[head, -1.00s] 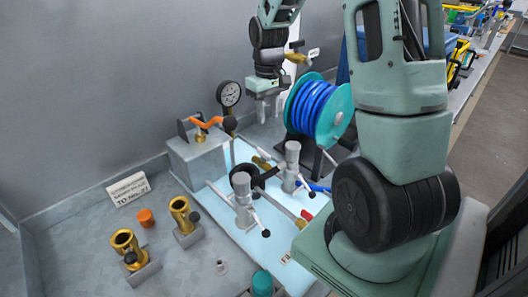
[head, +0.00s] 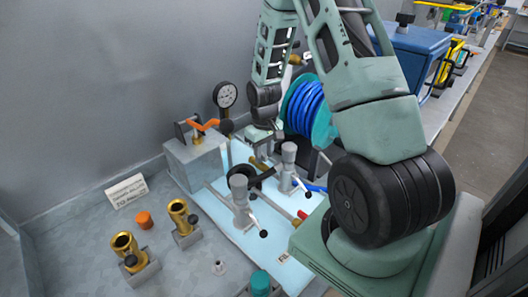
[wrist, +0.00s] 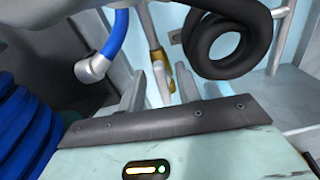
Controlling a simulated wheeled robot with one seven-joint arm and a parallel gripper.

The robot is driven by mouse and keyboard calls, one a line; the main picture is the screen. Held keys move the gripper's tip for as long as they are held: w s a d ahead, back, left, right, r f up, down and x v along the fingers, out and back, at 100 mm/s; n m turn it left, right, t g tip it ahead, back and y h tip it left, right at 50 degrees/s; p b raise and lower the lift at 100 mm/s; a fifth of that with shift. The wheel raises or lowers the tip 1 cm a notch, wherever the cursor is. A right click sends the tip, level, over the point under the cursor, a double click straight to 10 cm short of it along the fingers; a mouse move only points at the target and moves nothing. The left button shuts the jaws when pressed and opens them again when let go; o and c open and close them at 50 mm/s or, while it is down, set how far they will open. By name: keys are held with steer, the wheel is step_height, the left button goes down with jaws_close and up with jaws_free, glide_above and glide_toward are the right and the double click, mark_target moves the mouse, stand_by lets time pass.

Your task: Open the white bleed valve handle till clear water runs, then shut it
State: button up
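A brass fitting (head: 262,161) sits on the pale blue mat, beside the black coiled hose; it also shows in the wrist view (wrist: 157,58). A pale upright piece (wrist: 160,82), possibly the white bleed valve handle, stands in front of it. My gripper (wrist: 160,90) looks open, with its grey fingers either side of this piece; I cannot tell whether they touch it. In the head view my gripper (head: 262,138) is low over the mat's far end, partly hidden. No running water is visible.
A blue hose reel (head: 308,105) stands close to the right of my gripper. A pressure gauge (head: 225,95) and an orange lever (head: 203,125) are to its left. Grey valve posts (head: 240,195) stand in front. A black hose coil (wrist: 225,40) hangs close by.

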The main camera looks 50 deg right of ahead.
jaws_close()
steer(key=m, duration=0.3)
steer(key=shift+w+a+r+m, duration=0.1)
steer(key=shift+w+a+m, duration=0.05)
steer(key=shift+a+m, duration=0.2)
steer(key=m, duration=0.4)
steer(key=shift+w+a+m, duration=0.2)
steer(key=shift+w+m, duration=0.05)
steer(key=shift+m, duration=0.1)
steer(key=m, duration=0.4)
steer(key=shift+w+a+p, duration=0.15)
steer(key=shift+w+p, duration=0.15)
steer(key=shift+p, duration=0.1)
steer(key=shift+w+m+p, duration=0.2)
steer(key=shift+m+p, duration=0.1)
steer(key=shift+m, duration=0.8)
steer(key=shift+w+m+p, duration=0.15)
steer(key=shift+m+p, duration=0.15)
steer(key=shift+m, duration=0.8)
